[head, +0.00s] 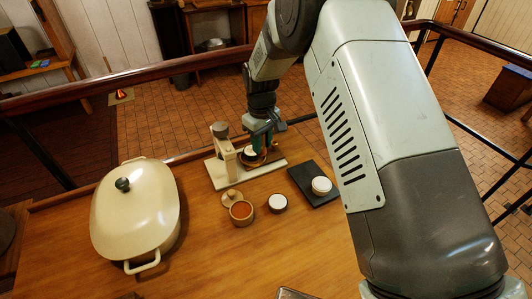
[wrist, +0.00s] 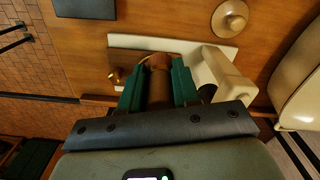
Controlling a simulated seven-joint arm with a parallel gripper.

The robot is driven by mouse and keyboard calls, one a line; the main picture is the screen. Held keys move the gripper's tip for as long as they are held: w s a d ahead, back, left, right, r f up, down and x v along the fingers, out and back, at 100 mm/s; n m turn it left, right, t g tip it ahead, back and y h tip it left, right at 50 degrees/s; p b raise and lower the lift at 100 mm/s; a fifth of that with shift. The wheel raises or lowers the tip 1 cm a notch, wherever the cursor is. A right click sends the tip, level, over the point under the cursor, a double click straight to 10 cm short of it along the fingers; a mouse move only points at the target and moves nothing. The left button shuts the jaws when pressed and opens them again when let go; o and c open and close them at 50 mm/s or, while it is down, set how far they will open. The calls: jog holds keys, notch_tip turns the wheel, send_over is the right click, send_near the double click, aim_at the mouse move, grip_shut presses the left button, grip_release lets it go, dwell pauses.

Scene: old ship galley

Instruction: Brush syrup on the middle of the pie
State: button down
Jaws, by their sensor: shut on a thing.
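My gripper (head: 262,140) points down over the stand at the back of the table. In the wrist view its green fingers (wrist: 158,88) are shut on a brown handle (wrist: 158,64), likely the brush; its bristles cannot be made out. Three small round white-topped things look like pies: one (head: 250,152) on the stand beside my gripper and partly hidden, one (head: 278,202) on the bare table, one (head: 321,185) on a black slab. An open round pot of orange-red syrup (head: 241,211) stands at the front, with a wooden lid (head: 232,197) just behind it.
The cream stand (head: 222,177) has an upright post close left of my gripper. A large lidded cream pot (head: 136,210) fills the table's left. The black slab (head: 303,177) lies to the right. The table's front (head: 240,265) is mostly clear. A rail runs behind.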

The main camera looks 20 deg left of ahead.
jog(key=w+a+r, duration=0.3)
jog(key=w+a, duration=0.3)
jog(key=shift+f, duration=4.15)
jog(key=shift+s+d+f, duration=0.1)
jog(key=shift+s+d, duration=0.6)
jog(key=shift+s, duration=0.05)
jog(key=shift+w+a, duration=0.7)
jog(key=shift+w, duration=0.05)
jog(key=shift+s+d, duration=0.85)
jog(key=shift+w+a, duration=0.85)
jog(key=shift+s+d, duration=0.8)
jog(key=shift+w+a, duration=0.75)
jog(key=shift+a, duration=0.05)
jog(key=shift+s+d, duration=0.7)
jog(key=shift+w+a, duration=0.7)
jog(key=shift+r, duration=0.3)
notch_tip(320, 180, up, 8)
jog(key=shift+f, duration=0.15)
